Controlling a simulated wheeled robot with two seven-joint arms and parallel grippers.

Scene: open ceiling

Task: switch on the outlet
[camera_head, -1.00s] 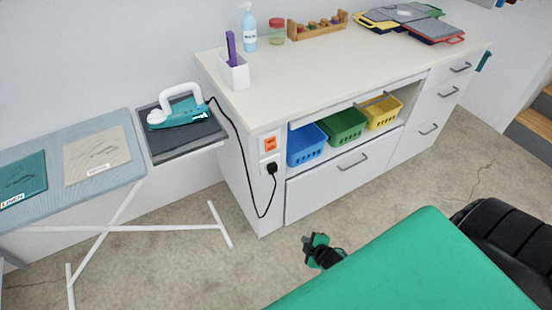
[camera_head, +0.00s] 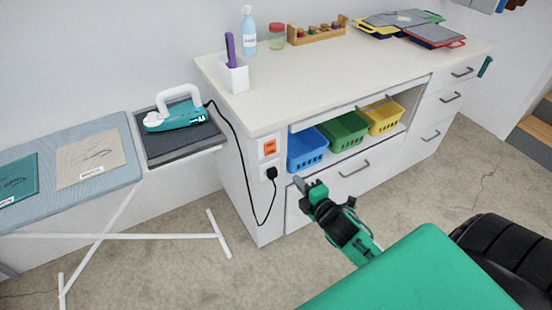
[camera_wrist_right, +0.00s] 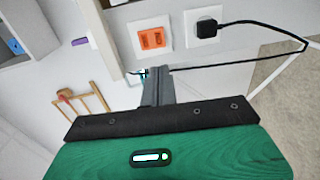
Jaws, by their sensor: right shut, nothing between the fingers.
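In the right wrist view the orange switch (camera_wrist_right: 152,39) is left of the plug (camera_wrist_right: 207,28). My right gripper (camera_head: 299,183) is shut and empty, in front of the cabinet, to the right of and slightly below the plug in the head view. In the right wrist view its fingers (camera_wrist_right: 155,72) point toward the switch plate and appear apart from it. My left gripper is not in view.
A black cord runs from the plug to the teal iron (camera_head: 176,115) on its rest beside the ironing board (camera_head: 97,200). Blue, green and yellow baskets (camera_head: 345,130) fill the cabinet's open shelf.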

